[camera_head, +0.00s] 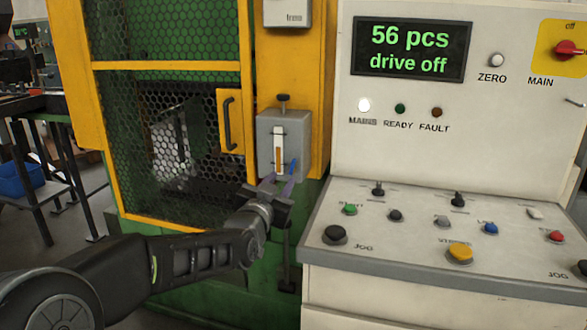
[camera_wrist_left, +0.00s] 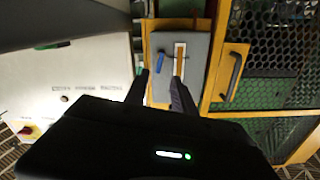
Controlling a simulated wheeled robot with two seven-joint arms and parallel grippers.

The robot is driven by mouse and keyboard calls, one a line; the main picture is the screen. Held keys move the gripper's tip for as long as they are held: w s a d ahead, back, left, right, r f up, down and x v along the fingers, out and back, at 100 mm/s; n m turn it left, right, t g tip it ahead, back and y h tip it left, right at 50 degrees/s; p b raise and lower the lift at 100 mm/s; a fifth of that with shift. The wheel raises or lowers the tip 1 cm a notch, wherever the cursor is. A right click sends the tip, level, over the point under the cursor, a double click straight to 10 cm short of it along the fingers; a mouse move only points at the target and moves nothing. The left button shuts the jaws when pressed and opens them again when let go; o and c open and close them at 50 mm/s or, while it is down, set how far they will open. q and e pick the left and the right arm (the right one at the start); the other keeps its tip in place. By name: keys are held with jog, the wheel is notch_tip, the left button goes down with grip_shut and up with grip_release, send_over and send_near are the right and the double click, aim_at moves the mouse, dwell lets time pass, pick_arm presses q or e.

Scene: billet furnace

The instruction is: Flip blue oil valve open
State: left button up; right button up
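The blue oil valve lever (camera_head: 293,168) is a small thin handle low on the grey oil box (camera_head: 298,137), to the right of its sight gauge. In the head view it stands nearly upright, partly hidden by my gripper. In the left wrist view the blue lever (camera_wrist_left: 160,62) shows just beyond and between my fingertips. My left gripper (camera_head: 279,180) is at the lower part of the box, fingers apart with a gap between them. In the left wrist view my left gripper (camera_wrist_left: 160,78) is open. I cannot tell whether a finger touches the lever. My right gripper is not visible.
A yellow guard door with a black handle (camera_head: 227,123) is left of the box. The white control console (camera_head: 450,262) with buttons juts out to the right, close to my left gripper. Its display (camera_head: 412,50) reads "56 pcs drive off". A blue bin (camera_head: 22,178) is far left.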

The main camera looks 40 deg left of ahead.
aim_at(292, 167)
pick_arm(q)
jog(key=shift+p+x, duration=0.4)
jog(key=shift+x, duration=3.55)
grip_shut()
jog(key=shift+f, duration=0.1)
